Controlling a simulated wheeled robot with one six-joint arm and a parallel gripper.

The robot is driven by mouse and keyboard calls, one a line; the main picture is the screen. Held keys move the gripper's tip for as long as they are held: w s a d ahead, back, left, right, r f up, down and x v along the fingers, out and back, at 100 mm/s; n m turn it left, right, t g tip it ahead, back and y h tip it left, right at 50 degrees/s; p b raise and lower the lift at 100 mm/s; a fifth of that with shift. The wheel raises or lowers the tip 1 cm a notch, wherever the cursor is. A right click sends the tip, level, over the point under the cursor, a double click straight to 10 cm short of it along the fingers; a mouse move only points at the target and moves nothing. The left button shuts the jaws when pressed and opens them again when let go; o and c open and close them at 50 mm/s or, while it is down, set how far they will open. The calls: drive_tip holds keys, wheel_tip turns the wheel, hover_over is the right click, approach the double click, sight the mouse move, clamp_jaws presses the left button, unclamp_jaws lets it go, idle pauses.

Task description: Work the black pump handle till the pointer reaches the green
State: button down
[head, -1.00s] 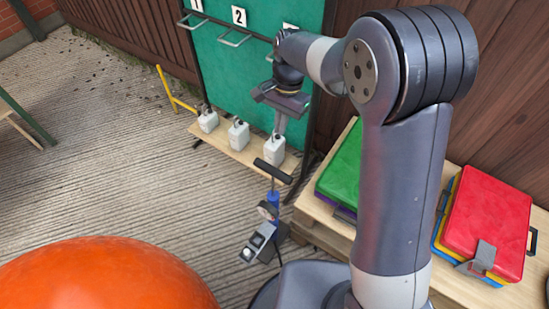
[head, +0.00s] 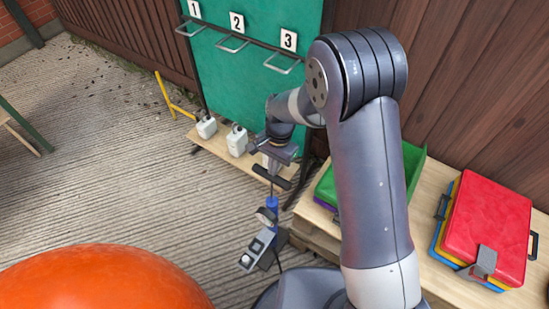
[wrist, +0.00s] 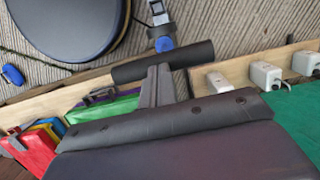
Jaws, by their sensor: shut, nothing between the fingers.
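The black pump handle (head: 271,178) is a crossbar on a thin rod above the blue pump barrel (head: 272,204). It stands raised, with rod showing below it. In the wrist view the handle (wrist: 163,61) lies across the fingertips. My gripper (head: 273,166) is shut and empty, right above the middle of the handle. Its fingers (wrist: 158,75) also show in the wrist view; I cannot tell whether they touch the bar.
A wooden bench with a green crate (head: 413,165) and red case (head: 487,223) is right of the pump. A big orange ball (head: 100,278) is front left. The paved ground between is clear.

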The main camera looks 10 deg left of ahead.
drive_tip(key=shift+f, duration=0.1)
wheel_tip(320, 180, down, 11)
drive_tip(key=b, duration=0.6)
drive_tip(key=shift+f+b, duration=0.1)
drive_tip(key=shift+b, duration=0.3)
drive_tip(key=shift+s+d+f, duration=0.1)
drive_tip(key=shift+f, duration=0.15)
drive_tip(key=shift+r+p, duration=0.3)
drive_tip(key=shift+r, duration=0.2)
wheel_tip(320, 180, up, 13)
drive_tip(key=w+p, duration=0.2)
drive_tip(key=p, duration=0.1)
drive_tip(key=shift+w+d+r, duration=0.15)
drive_tip(key=shift+w+d, duration=0.2)
drive_tip(key=shift+d, duration=0.1)
